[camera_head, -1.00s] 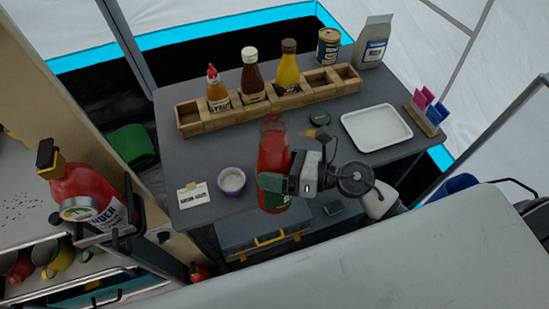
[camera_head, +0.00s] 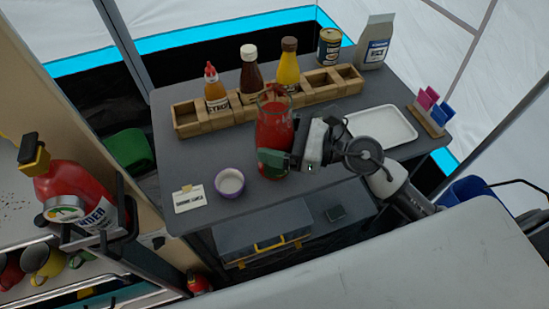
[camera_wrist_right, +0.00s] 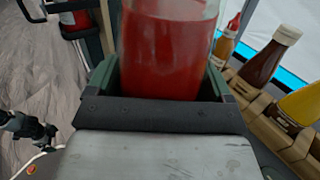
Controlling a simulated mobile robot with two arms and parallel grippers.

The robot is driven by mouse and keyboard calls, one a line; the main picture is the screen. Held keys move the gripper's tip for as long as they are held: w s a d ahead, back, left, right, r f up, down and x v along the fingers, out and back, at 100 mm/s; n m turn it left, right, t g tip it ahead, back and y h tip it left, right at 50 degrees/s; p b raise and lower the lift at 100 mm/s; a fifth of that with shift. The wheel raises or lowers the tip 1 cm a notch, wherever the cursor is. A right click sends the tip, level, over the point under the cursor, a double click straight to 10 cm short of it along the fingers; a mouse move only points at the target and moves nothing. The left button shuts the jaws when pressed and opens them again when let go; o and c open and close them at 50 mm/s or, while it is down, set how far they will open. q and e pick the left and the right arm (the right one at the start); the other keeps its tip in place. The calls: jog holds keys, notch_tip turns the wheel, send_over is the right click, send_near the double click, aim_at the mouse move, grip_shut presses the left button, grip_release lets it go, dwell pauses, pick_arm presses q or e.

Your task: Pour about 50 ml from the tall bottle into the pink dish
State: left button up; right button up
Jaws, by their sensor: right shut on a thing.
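The tall bottle (camera_head: 273,128) is clear glass with red contents and stands upright in the head view. My right gripper (camera_head: 274,160) is shut around its lower part. In the right wrist view the bottle (camera_wrist_right: 165,45) fills the space between the jaws, its top out of frame. I cannot tell whether its base touches the table. The pink dish (camera_head: 229,193), small and round with a purple-pink outside and a pale inside, sits on the table left of and nearer than the bottle.
A wooden rack (camera_head: 188,120) with several sauce bottles stands behind the held bottle. A white tray (camera_head: 385,126) lies to the right, partly behind my right arm. A small white card (camera_head: 190,199) is left of the dish. A fire extinguisher (camera_head: 80,195) hangs at left.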

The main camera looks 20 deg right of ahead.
aim_at(292, 119)
notch_tip(292, 119, up, 6)
jog(key=p, duration=0.5)
jog(key=shift+r, duration=0.2)
jog(key=shift+f, duration=0.15)
